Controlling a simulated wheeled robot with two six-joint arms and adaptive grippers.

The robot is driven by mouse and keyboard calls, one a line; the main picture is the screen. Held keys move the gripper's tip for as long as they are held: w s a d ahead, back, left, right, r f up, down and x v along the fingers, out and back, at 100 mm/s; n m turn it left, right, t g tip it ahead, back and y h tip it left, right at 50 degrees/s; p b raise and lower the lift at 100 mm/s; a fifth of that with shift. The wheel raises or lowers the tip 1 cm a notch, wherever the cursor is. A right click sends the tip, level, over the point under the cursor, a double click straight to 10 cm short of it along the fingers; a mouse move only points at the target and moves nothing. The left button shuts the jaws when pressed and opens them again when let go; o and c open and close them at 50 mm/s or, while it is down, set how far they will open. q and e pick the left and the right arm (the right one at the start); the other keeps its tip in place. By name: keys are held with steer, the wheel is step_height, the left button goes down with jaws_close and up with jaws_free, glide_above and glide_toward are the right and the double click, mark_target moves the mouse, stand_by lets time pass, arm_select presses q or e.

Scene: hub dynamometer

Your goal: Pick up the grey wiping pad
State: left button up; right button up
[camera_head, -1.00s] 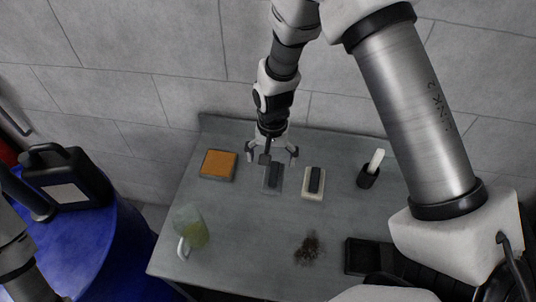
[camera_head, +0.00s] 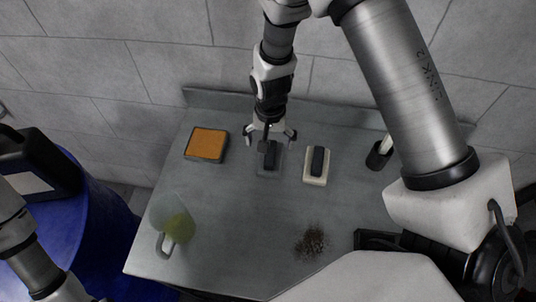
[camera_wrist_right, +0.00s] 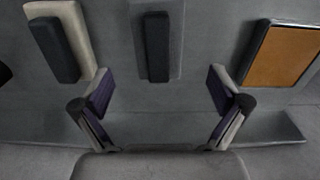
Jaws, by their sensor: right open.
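The grey wiping pad (camera_head: 262,171) lies flat on the grey table, a thin grey slab with a dark block-shaped handle on top. In the right wrist view the pad (camera_wrist_right: 174,66) is at the top centre, its dark handle upright in the picture. My right gripper (camera_head: 270,138) is open and empty above the pad's far end. In the right wrist view its two fingers (camera_wrist_right: 162,90) are spread wide, with the handle lined up between them but apart from both. My left gripper is not in view; only part of the left arm shows at lower left.
A cream pad with a dark handle (camera_head: 308,178) lies close right of the grey pad. An orange block in a dark tray (camera_head: 206,144) lies left. A jug (camera_head: 172,216), dark debris (camera_head: 311,242) and a dark cup (camera_head: 377,158) stand or lie around. A wall is behind.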

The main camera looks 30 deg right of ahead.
mark_target(271, 153)
step_height(271, 153, down, 4)
steer(key=shift+s+f+p, duration=0.1)
steer(key=shift+s+p, duration=0.05)
steer(key=shift+p, duration=0.55)
steer(key=shift+d+f, duration=0.15)
steer(key=shift+f, duration=0.3)
steer(key=shift+r, duration=0.1)
steer(key=c, duration=1.4)
steer(key=shift+s, duration=0.25)
steer(key=c, duration=0.4)
steer(key=shift+a, duration=0.2)
jaws_close()
